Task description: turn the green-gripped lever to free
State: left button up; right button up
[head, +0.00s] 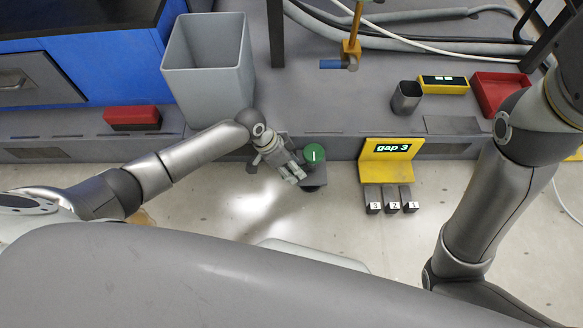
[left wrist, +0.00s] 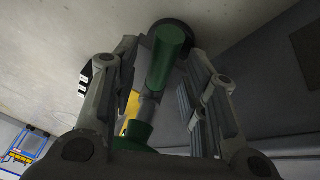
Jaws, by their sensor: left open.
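The green-gripped lever shows in the head view as a round green top (head: 315,153) with a white stroke mark, above a dark grey base (head: 314,178). My left gripper (head: 297,170) is just left of it, fingers pointing right. In the left wrist view a green grip (left wrist: 168,58) lies between the two open fingers (left wrist: 160,85), with a gap on the finger sides. A grey shaft joins it to another green part (left wrist: 135,137) nearer the camera. Contact cannot be told. My right arm is at the right; its gripper is out of view.
A yellow stand (head: 386,172) reading "gap 3" has numbered dark blocks (head: 392,207) below. An orange post (head: 352,42) bears a blue-gripped handle (head: 334,64). A grey bin (head: 207,80), red box (head: 132,118), grey cup (head: 406,97) and red tray (head: 496,92) stand behind.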

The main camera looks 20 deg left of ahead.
pick_arm(q)
grip_shut()
dwell(0.4)
